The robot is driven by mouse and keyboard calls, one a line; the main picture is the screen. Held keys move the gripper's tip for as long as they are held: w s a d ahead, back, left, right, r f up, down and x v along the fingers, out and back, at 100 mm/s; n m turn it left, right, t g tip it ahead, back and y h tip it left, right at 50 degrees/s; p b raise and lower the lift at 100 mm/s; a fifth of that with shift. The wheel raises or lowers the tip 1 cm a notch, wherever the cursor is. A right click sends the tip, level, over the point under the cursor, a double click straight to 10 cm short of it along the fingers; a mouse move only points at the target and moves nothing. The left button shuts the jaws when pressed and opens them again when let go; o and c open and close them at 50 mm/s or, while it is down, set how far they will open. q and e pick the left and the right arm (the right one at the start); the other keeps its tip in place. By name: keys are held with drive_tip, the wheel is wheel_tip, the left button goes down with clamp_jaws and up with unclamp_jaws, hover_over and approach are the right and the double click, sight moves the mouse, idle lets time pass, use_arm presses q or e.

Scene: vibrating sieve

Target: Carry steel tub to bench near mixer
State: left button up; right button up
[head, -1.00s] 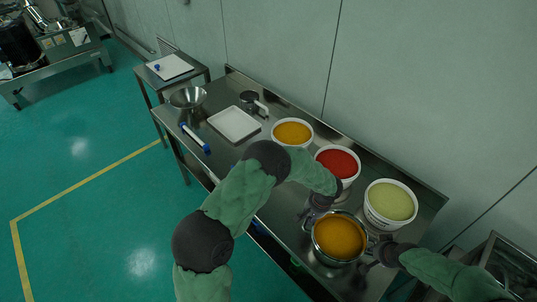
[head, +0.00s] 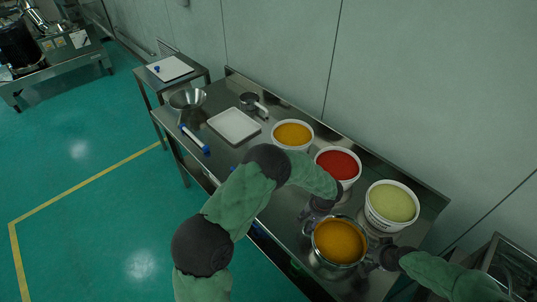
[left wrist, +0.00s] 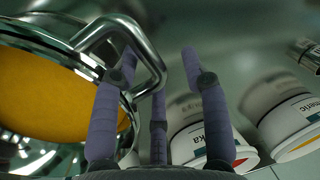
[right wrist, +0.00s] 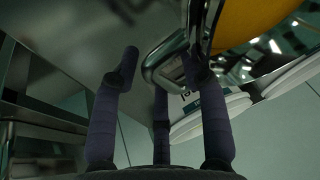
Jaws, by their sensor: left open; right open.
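The steel tub (head: 314,252), filled with orange-yellow powder, stands on the steel bench near its front right end. My left gripper (head: 308,212) is at the tub's left side, partly hidden by my arm. In the left wrist view the tub's loop handle (left wrist: 128,45) lies at the open fingers (left wrist: 160,75), passing by the left finger. My right gripper (head: 372,260) is at the tub's right side. In the right wrist view the other handle (right wrist: 160,62) lies between the open fingers (right wrist: 160,75). Whether the fingers touch the handles is unclear.
White buckets of orange (head: 292,146), red (head: 338,178) and green powder (head: 390,222) stand behind the tub. A white tray (head: 234,125), a steel bowl (head: 188,100) and a blue-ended tool (head: 194,138) lie farther left. Machinery (head: 45,50) stands at the far left beyond clear floor.

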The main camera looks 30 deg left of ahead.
use_arm(q)
wheel_tip(320, 180, up, 12)
drive_tip(key=d, duration=0.2)
drive_tip(key=shift+w+d+f, duration=0.15)
drive_tip(key=shift+d, duration=0.05)
use_arm(e)
drive_tip(key=v, duration=1.2)
use_arm(q)
drive_tip(key=shift+f, duration=0.1)
